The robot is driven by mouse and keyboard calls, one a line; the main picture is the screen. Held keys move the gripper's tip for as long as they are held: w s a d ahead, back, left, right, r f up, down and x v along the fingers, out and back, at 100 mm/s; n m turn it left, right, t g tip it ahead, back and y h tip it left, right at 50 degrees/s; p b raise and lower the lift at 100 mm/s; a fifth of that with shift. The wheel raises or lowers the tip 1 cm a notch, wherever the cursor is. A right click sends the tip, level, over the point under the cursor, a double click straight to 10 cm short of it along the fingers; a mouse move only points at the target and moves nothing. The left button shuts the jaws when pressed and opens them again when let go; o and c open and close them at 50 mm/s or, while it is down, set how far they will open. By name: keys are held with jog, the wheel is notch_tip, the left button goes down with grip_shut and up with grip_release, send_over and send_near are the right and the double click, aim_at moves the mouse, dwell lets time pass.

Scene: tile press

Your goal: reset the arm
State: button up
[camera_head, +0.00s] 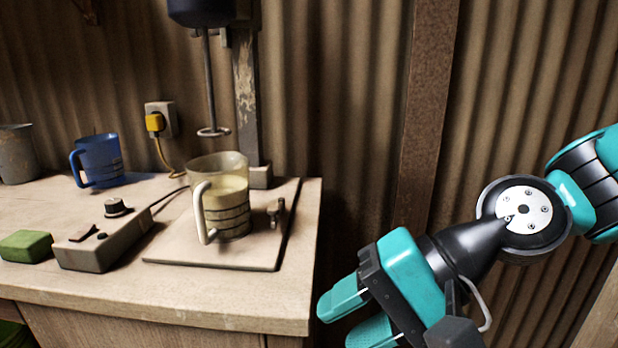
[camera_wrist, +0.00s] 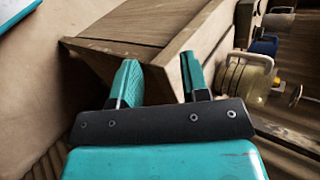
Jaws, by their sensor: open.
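My gripper (camera_head: 345,318) is to the right of the bench's right edge in the head view, a little below the height of its top. Its teal fingers are apart with nothing between them. In the wrist view my gripper (camera_wrist: 158,82) is also open and empty, with the bench corner beyond the fingers. My arm reaches in from the right of the head view. It touches nothing that I can see.
The bench (camera_head: 180,310) holds a clear jug (camera_head: 222,200) of pale liquid under a stirrer (camera_head: 212,90), a control box (camera_head: 105,238), a green block (camera_head: 25,246), a blue jug (camera_head: 100,160) and a grey pot (camera_head: 16,153). A corrugated wall (camera_head: 345,100) stands behind.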

jog(key=s+d+n+h+p, duration=0.2)
jog(key=s+d+n+h, duration=0.35)
jog(key=d+n, duration=0.45)
notch_tip(320, 180, up, 20)
jog(key=w+p, duration=0.1)
jog(key=p, duration=1.8)
jog(key=shift+d+r+m+h, duration=0.15)
jog(key=shift+d+m+h, duration=0.2)
jog(key=shift+m, duration=0.05)
